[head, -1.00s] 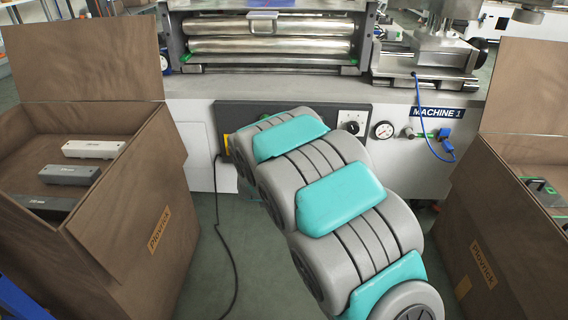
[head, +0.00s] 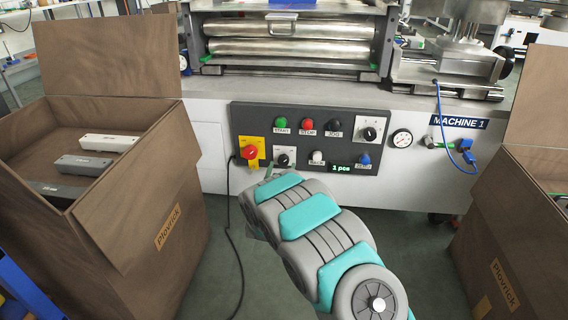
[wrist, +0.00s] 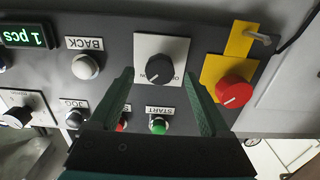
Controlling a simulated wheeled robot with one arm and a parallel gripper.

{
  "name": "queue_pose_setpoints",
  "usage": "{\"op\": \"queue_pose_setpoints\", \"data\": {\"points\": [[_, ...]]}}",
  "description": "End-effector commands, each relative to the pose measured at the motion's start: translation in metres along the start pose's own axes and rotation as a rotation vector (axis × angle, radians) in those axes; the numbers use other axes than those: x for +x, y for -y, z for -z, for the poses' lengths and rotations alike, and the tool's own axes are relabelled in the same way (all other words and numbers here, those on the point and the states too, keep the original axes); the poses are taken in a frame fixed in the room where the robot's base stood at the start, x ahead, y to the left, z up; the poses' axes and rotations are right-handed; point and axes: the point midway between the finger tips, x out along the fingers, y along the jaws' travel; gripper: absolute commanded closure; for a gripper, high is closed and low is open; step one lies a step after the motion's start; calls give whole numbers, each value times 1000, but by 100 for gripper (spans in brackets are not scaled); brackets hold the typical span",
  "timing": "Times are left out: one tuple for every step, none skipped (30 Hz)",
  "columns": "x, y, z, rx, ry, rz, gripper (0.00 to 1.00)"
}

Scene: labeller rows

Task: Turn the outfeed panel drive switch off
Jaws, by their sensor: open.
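The dark control panel (head: 310,137) is on the front of Machine 1. A black rotary knob (head: 284,158) on a white plate sits low on its left side. In the wrist view, this knob (wrist: 167,70) lies between and beyond the fingertips, with lettering on its plate partly readable. Its setting is hard to tell. My gripper (wrist: 158,75) is open and empty, one finger on each side of the knob in the picture; contact is not visible. In the head view my arm hides most of the gripper, just below the panel's lower left.
A red rotary switch (head: 250,152) on a yellow plate is left of the knob. Green (head: 281,123), red (head: 307,125) and black (head: 335,124) buttons and another selector (head: 370,134) are nearby. Open boxes stand left (head: 150,225) and right (head: 508,250). A black cable hangs left.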

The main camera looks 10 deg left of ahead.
Motion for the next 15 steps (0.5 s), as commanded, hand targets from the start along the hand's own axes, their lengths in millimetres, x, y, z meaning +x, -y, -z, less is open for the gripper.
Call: {"op": "queue_pose_setpoints", "data": {"points": [[8,-1,-1,1,-1,-1,19],[12,-1,0,2,-2,-1,19],[17,-1,1,3,-4,-1,19],[20,0,1,3,-5,-1,19],[23,0,1,2,-5,-1,19],[26,0,1,2,-4,-1,19],[28,0,1,2,-3,-1,19],[31,0,1,2,-2,-1,19],[33,-1,1,1,-2,-1,19],[34,0,1,1,-1,-1,19],[36,0,1,1,-1,0,19],[37,0,1,1,-1,0,19],[37,0,2,1,-2,0,19],[38,0,2,1,-2,0,19],[38,0,2,0,-1,1,19]]}}
